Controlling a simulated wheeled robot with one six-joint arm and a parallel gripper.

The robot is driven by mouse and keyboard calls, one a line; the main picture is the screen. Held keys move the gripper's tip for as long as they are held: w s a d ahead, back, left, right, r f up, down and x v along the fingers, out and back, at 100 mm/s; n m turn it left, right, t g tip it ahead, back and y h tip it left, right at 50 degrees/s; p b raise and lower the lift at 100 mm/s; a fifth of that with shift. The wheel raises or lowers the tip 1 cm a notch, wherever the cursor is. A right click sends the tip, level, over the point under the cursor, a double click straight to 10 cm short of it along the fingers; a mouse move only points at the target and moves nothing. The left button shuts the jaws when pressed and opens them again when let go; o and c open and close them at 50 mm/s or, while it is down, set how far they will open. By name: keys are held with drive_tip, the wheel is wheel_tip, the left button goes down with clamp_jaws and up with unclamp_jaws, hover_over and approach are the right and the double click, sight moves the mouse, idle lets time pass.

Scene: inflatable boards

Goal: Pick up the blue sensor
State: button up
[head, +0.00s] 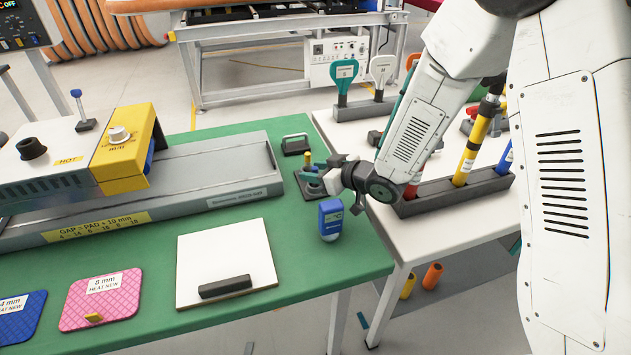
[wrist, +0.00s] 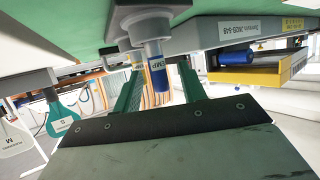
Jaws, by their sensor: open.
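A blue device with a small display (head: 331,220), which looks like the blue sensor, stands on the green table near its right edge. My gripper (head: 336,184) is low over the table edge, just behind and above it in the head view, jaws open and pointing left. In the wrist view a blue labelled cylinder (wrist: 158,72) on a grey base (wrist: 144,24) shows between the open fingers (wrist: 161,86). I cannot tell whether it is the same item. Nothing is seen gripped.
A small dark stand with coloured pieces (head: 308,188) is just left of my gripper. A black-handled block (head: 296,144) stands behind it. A white board (head: 226,262) lies to the left. A rack with coloured tubes (head: 450,192) is on the white table at right.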

drive_tip(key=shift+w+a+f, duration=0.1)
drive_tip(key=shift+w+a, duration=0.05)
drive_tip(key=shift+a, duration=0.05)
clamp_jaws()
